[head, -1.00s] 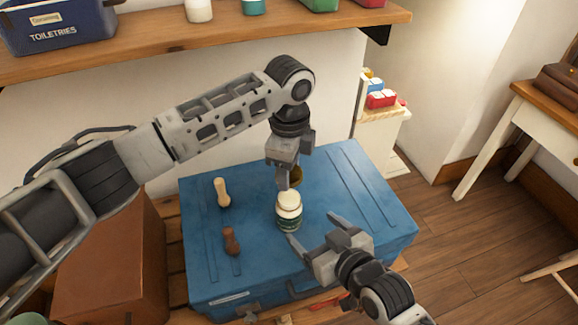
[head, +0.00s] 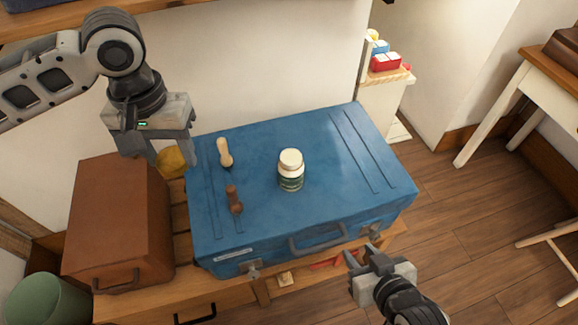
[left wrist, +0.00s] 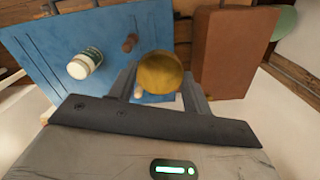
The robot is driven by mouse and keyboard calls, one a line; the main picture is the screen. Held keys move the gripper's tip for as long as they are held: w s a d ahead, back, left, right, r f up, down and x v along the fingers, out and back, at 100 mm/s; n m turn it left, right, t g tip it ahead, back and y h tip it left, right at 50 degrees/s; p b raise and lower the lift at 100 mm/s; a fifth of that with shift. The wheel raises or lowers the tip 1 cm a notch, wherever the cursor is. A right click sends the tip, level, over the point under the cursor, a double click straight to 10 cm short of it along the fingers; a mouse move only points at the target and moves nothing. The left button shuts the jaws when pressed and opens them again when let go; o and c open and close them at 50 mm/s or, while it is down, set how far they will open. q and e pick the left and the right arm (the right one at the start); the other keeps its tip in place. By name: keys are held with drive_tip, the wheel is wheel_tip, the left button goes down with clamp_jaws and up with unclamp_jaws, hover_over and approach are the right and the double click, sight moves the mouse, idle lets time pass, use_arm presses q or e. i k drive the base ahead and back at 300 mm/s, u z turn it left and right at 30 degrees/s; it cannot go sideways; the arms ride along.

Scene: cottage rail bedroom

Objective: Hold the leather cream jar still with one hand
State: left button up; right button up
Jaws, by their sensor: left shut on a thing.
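The jar (head: 290,178) stands upright near the middle of the blue suitcase's top; it has a white top and a dark green label. It also shows in the left wrist view (left wrist: 85,64). Neither gripper touches it. My left gripper (head: 172,155) is off the suitcase's left edge, well left of the jar. It is shut on a round gold-yellow thing (head: 172,163), which shows between its fingers in the left wrist view (left wrist: 160,73). My right gripper (head: 360,256) is open and empty, in front of the suitcase and below right of the jar.
The blue suitcase (head: 265,215) lies on a wooden bench. A pale-handled tool (head: 225,154) and a brown-handled one (head: 234,200) lie on its left part. The suitcase's right part is clear.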

sight(291, 166)
drive_tip(key=u, duration=0.55)
drive_tip(key=k, duration=1.3)
drive_tip(key=z, duration=0.15)
drive_tip(key=i, duration=0.75)
drive_tip(key=z, duration=0.75)
drive_tip(key=i, duration=0.8)
drive_tip(key=u, duration=0.15)
